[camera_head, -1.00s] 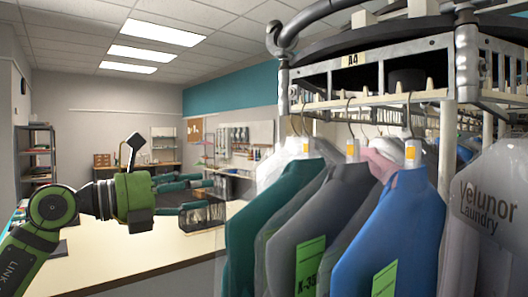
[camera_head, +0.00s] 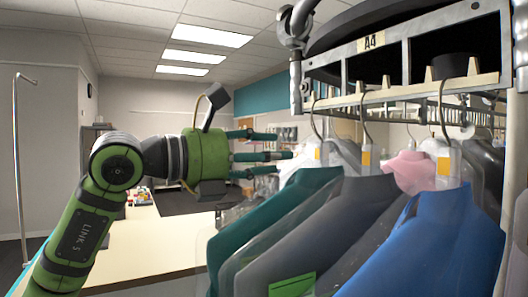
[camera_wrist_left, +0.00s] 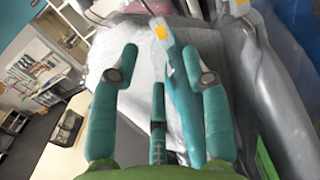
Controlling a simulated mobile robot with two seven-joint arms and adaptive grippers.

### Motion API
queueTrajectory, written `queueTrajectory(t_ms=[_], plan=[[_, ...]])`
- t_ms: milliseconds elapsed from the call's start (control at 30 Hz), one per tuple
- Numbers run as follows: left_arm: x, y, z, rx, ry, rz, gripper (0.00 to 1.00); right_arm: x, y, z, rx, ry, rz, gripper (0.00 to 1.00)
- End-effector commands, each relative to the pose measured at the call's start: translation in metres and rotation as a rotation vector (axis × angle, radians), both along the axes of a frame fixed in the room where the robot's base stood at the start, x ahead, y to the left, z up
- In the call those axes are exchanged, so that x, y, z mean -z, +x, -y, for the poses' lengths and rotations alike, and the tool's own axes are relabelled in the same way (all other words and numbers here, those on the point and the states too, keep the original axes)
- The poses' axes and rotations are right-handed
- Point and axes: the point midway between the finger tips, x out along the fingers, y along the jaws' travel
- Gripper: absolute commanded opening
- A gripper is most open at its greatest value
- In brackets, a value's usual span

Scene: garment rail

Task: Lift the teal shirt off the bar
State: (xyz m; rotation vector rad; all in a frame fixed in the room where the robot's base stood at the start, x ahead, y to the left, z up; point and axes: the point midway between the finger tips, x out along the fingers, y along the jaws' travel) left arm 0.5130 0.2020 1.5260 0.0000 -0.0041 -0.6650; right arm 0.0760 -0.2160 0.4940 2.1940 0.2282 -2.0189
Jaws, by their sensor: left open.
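The teal shirt (camera_head: 268,222) hangs from a hanger on the bar, leftmost of the shirts in the head view. It shows edge-on in the left wrist view (camera_wrist_left: 180,78), with an orange tag at its hanger. My left gripper (camera_head: 278,155) is open, its teal fingers pointing right near the shirt's shoulder and hanger. In the left wrist view the left gripper (camera_wrist_left: 160,52) has a finger on either side of the shirt's upper edge. I cannot tell whether any finger touches it. My right gripper is not in view.
A grey shirt (camera_head: 335,225) and a blue shirt (camera_head: 435,240) hang close to the right of the teal one. The metal rail frame (camera_head: 404,52) with an A4 label is above. A pale table (camera_head: 130,247) lies below to the left, with free room above it.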

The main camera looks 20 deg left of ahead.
Motion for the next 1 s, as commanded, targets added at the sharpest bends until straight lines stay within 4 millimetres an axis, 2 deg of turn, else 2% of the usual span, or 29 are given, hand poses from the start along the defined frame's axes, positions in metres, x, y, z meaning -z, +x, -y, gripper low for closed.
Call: queueTrajectory(t_ms=[167,533,1000], plan=[[-0.002,0.015,0.013,0.004,-0.001,-0.002,0.47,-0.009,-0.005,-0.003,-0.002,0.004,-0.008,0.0],[-0.002,0.044,0.036,0.003,0.0,-0.003,0.47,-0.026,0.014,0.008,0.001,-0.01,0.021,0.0],[-0.001,0.079,0.063,0.003,0.0,-0.003,0.47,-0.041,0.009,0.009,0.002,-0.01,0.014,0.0]])
